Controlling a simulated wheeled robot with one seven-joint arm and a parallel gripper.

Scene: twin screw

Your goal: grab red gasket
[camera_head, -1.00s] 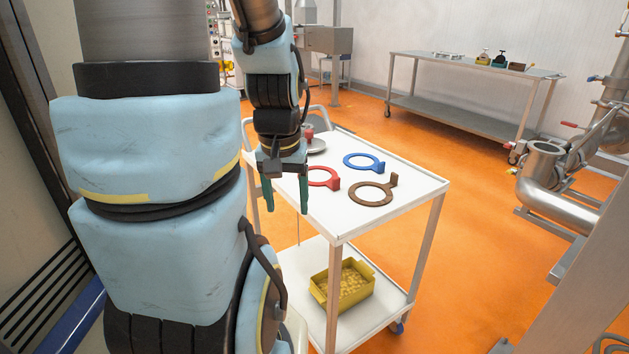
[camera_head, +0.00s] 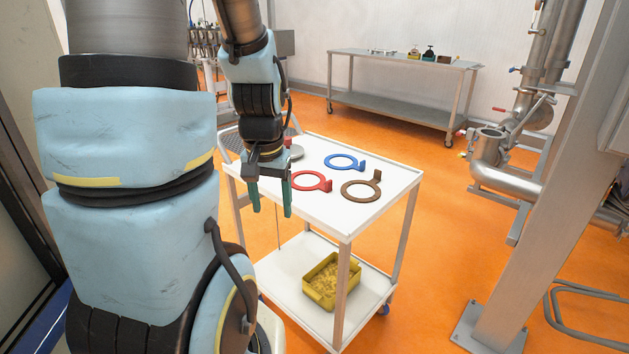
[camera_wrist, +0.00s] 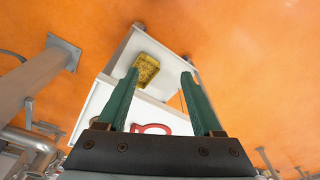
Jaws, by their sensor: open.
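The red gasket (camera_head: 318,184), a flat ring with a raised tab at its right, lies on the white top of a cart (camera_head: 330,219). My gripper (camera_head: 271,213) hangs at the cart's left edge, to the left of the gasket and apart from it. Its green fingers are spread and empty. In the wrist view my gripper (camera_wrist: 159,84) points past the cart's edge, and part of the red gasket (camera_wrist: 152,127) shows low between the fingers, with the rest hidden by the gripper base.
A blue gasket (camera_head: 344,161) and a brown gasket (camera_head: 361,190) lie close to the red one. A round metal dish (camera_head: 295,152) sits behind my gripper. A yellow bin (camera_head: 331,281) stands on the cart's lower shelf. A steel table (camera_head: 400,105) stands at the back.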

